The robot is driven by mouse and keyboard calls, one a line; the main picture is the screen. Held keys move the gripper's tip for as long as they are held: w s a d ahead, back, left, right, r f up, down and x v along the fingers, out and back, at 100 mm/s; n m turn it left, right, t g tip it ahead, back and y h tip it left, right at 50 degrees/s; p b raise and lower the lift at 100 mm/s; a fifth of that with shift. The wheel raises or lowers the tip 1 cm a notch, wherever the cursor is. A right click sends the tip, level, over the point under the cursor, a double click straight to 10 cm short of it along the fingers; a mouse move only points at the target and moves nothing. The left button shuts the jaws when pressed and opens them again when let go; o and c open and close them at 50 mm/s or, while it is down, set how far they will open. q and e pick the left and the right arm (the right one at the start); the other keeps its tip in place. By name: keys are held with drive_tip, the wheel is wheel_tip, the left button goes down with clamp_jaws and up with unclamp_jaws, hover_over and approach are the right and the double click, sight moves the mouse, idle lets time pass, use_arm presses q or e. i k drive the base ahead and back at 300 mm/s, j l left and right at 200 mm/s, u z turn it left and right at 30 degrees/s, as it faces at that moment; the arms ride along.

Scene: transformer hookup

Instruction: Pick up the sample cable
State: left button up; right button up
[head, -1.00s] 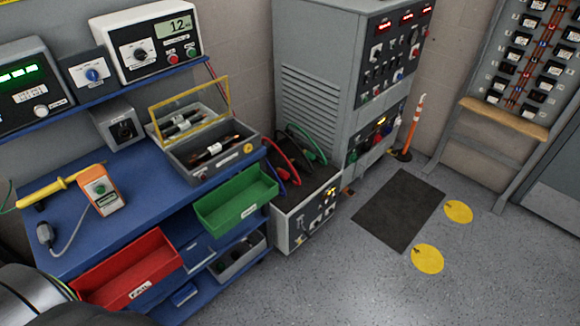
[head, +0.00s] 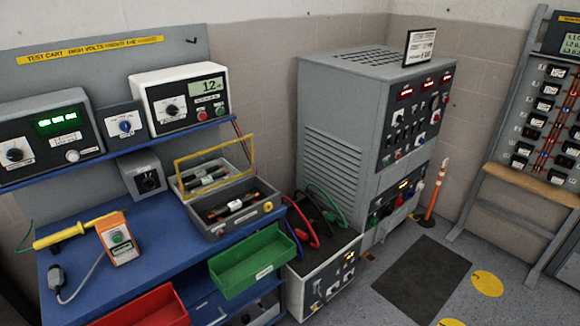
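A short dark cable piece with a white label band and copper-coloured ends, which looks like the sample cable (head: 236,206), lies in an open grey test box (head: 217,230) on the blue cart. The box's yellow-framed clear lid (head: 213,146) stands raised at its back. A similar white-banded piece (head: 207,180) shows through or in the lid; I cannot tell whether it is a second piece or a reflection. Neither of my grippers is in view.
The blue cart (head: 150,235) also holds a yellow probe (head: 75,230), an orange tester (head: 117,238) and meters on its shelf. Green (head: 247,262) and red (head: 145,309) bins hang at its front. A grey cabinet (head: 330,150) stands right; floor shows at lower right.

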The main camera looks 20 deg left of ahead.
sight(232, 207)
drive_tip(key=u, duration=1.2)
